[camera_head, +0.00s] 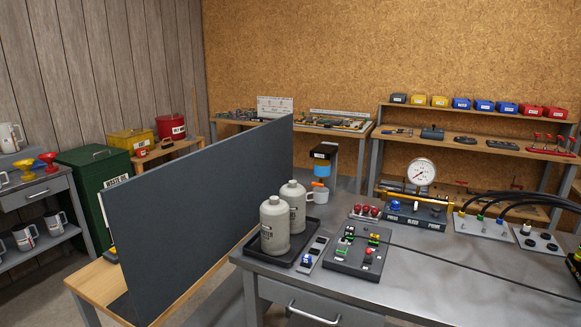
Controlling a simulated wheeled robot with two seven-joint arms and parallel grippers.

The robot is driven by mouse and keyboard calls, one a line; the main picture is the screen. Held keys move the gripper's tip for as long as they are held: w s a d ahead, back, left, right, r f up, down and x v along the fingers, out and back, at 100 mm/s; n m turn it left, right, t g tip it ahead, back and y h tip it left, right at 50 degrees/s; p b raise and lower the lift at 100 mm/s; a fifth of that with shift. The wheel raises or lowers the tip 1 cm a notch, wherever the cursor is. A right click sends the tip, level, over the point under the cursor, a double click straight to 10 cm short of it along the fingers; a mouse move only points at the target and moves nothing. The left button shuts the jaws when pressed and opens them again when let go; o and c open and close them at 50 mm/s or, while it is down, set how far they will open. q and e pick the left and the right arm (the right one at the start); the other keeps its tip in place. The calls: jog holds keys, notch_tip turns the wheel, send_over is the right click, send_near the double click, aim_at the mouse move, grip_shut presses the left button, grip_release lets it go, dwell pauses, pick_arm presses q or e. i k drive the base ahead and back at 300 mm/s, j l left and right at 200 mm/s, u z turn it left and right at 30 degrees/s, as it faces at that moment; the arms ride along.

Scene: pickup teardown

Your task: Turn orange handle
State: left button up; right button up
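A dark dispenser-like device (324,152) stands behind the two bottles, with an orange band and a blue part (321,170) below its head. A small orange piece (319,184) shows beneath the blue part, just above a light cup (319,196); it is too small to tell whether it is a handle. A yellow-orange bar (425,199) lies across the gauge unit (420,174) on the grey bench. No other clear orange handle shows. Neither of my grippers is in view.
The grey metal bench (470,270) carries two bottles (275,226) in a black tray (301,257), a switch panel (358,252) and a hose panel (486,226). A tall dark partition (205,205) stands on the left. The bench's front right is mostly clear, crossed by a thin dark line.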

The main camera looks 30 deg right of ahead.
aim_at(318, 184)
jog(key=z, duration=1.45)
